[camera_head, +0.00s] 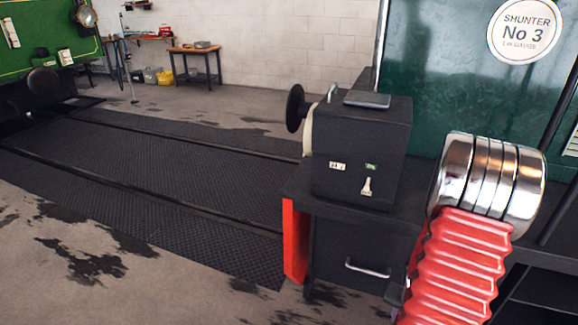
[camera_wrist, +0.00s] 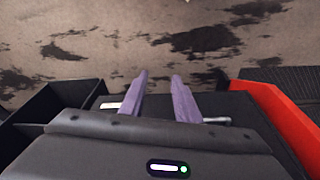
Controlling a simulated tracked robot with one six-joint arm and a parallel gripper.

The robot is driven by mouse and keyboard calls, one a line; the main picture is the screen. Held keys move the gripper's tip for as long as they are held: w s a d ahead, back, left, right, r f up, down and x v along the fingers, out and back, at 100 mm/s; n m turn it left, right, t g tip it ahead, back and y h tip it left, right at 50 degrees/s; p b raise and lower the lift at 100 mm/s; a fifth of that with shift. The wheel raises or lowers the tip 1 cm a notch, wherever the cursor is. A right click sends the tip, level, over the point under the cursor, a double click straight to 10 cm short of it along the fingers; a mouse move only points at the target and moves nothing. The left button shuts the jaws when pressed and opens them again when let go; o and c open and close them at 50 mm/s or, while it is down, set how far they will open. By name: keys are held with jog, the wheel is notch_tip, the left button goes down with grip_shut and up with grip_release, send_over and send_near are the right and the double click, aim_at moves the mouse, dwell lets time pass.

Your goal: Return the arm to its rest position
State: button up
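My gripper (camera_wrist: 161,75) shows in the wrist view as two purple fingers with a gap between them. It is open and nothing is held in the gap. The fingers reach over the black cabinet front, with stained floor beyond their tips. In the camera_head view my arm, with a red ribbed sleeve and chrome rings, fills the lower right. Only a small bit of purple shows beside the sleeve there, and the rest of the gripper is hidden.
A black box (camera_head: 358,150) stands on a black cabinet (camera_head: 350,240) left of my arm. The cabinet has a red side panel (camera_head: 295,240), also seen in the wrist view (camera_wrist: 268,112). Floor at left is open.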

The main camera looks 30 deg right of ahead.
jog(key=w+a+r+n+t+y, duration=0.1)
jog(key=a+r+n, duration=0.5)
jog(key=a+r, duration=1.1)
jog(key=w+a+r+n+t+y, duration=0.1)
jog(key=w+a+r+n+t, duration=0.2)
jog(key=a+r, duration=1.5)
jog(key=a+n, duration=0.2)
jog(key=n, duration=0.1)
jog(key=shift+a+t, duration=0.3)
jog(key=shift+a, duration=0.1)
jog(key=shift+w, duration=0.1)
